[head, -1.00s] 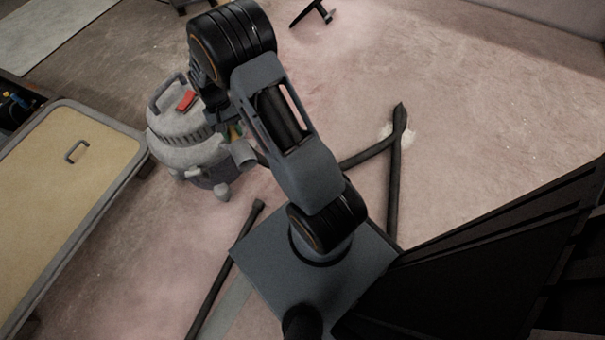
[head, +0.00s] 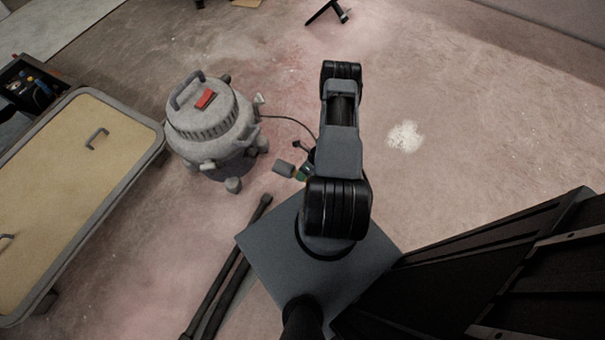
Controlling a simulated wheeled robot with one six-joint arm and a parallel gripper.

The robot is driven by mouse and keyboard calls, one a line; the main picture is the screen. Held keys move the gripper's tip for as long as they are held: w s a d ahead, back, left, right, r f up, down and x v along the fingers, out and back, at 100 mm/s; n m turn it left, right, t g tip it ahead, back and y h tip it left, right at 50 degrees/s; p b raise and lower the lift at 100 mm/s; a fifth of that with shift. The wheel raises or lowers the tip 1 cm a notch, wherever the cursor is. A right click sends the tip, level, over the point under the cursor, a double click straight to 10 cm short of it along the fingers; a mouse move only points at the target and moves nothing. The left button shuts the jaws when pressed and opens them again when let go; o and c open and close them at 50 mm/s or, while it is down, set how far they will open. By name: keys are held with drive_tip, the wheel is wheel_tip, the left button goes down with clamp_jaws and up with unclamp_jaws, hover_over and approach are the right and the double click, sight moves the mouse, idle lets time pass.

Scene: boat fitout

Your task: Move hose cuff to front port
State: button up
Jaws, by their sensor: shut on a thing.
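The grey shop vacuum (head: 212,128) with a red switch stands on the floor left of my arm. My gripper (head: 297,171) is low, to the right of the vacuum, and partly hidden by my arm. It is shut on the grey hose cuff (head: 283,168), a short cylinder held clear of the vacuum's body. A small light stub (head: 208,167) shows low on the vacuum's near side. I cannot tell whether it is the front port. Any hose joined to the cuff is hidden.
Two dark tubes (head: 228,280) lie on the floor left of my base. A yellow-topped cart (head: 70,190) stands at the left. A black stand (head: 327,12) is at the back. A dark panelled structure (head: 490,270) fills the right front. The floor at right is open.

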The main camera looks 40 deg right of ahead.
sight(285, 165)
drive_tip(key=shift+f, duration=0.15)
drive_tip(key=shift+w+a+b, duration=0.15)
drive_tip(key=shift+w+a, duration=0.45)
drive_tip(key=shift+w, duration=0.7)
drive_tip(key=shift+w+a+b, duration=0.1)
drive_tip(key=shift+w+a, duration=0.5)
drive_tip(key=shift+w, duration=0.65)
drive_tip(key=shift+w+a+b, duration=0.15)
drive_tip(key=shift+w+a, duration=0.45)
drive_tip(key=shift+w, duration=0.7)
drive_tip(key=shift+b, duration=0.55)
drive_tip(key=shift+w+a+b, duration=0.3)
drive_tip(key=shift+w+b, duration=0.05)
drive_tip(key=shift+w, duration=0.35)
drive_tip(key=shift+w+a+b, duration=0.3)
drive_tip(key=shift+w+b, duration=0.05)
drive_tip(key=shift+w, duration=0.35)
drive_tip(key=shift+w+a+b, duration=0.3)
drive_tip(key=shift+w+b, duration=0.05)
drive_tip(key=shift+w, duration=0.55)
drive_tip(key=shift+w+a, duration=0.15)
clamp_jaws()
